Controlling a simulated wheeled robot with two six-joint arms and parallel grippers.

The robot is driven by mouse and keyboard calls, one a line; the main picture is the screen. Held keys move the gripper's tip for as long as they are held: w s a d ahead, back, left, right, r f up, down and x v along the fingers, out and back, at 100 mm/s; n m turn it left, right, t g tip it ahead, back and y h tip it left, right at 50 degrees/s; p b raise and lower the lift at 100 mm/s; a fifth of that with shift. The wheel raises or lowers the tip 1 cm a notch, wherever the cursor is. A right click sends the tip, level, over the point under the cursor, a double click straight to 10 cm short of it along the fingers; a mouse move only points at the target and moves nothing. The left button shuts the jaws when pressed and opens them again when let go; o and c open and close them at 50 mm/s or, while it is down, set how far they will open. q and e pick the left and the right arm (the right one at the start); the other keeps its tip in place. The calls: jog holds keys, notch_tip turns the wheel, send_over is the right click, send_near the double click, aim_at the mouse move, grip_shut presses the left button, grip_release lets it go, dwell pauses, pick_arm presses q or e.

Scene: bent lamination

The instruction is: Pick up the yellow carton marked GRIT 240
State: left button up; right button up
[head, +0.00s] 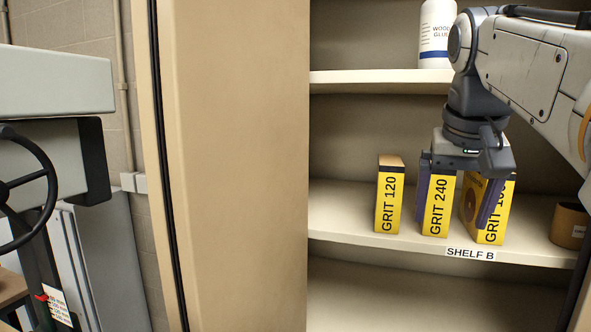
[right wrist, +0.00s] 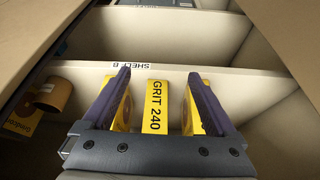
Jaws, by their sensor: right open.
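The yellow carton marked GRIT 240 (head: 437,208) stands upright on the shelf labelled SHELF B. My right gripper (head: 453,224) is open and points down at it, one purple finger beside the carton's left side, the other in front of the neighbouring carton to the right. In the right wrist view, the GRIT 240 carton (right wrist: 156,105) shows between the two spread fingers of my right gripper (right wrist: 159,74), with a gap on each side. I cannot see any contact. The carton's top is partly hidden by the gripper in the head view. My left gripper is not in view.
A yellow GRIT 120 carton (head: 390,199) stands to the left. Another yellow GRIT carton (head: 494,228), its number partly covered, stands close on the right. A brown roll (head: 569,224) is farther right. The upper shelf (head: 375,77) holds a wood glue bottle (head: 436,35).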

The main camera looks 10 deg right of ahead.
aim_at(442, 183)
jog(key=w+d+p, duration=0.1)
jog(key=w, duration=0.1)
jog(key=w+d+p, duration=0.1)
jog(key=w+d, duration=0.1)
jog(key=w+d+p, duration=0.1)
jog(key=w, duration=0.1)
jog(key=shift+w+d, duration=0.3)
jog(key=shift+w, duration=0.1)
jog(key=shift+w+d+r+p, duration=0.1)
jog(key=shift+w+d+p, duration=0.3)
jog(key=shift+w+p, duration=0.15)
jog(key=shift+w+d+r+p, duration=0.1)
jog(key=shift+w+d+p, duration=0.35)
jog(key=shift+w, duration=0.15)
jog(key=x, duration=0.2)
jog(key=shift+f, duration=0.35)
jog(key=shift+w+d+f, duration=0.15)
jog(key=shift+w+f, duration=0.1)
jog(key=shift+f, duration=0.2)
jog(key=shift+r, duration=0.1)
grip_shut()
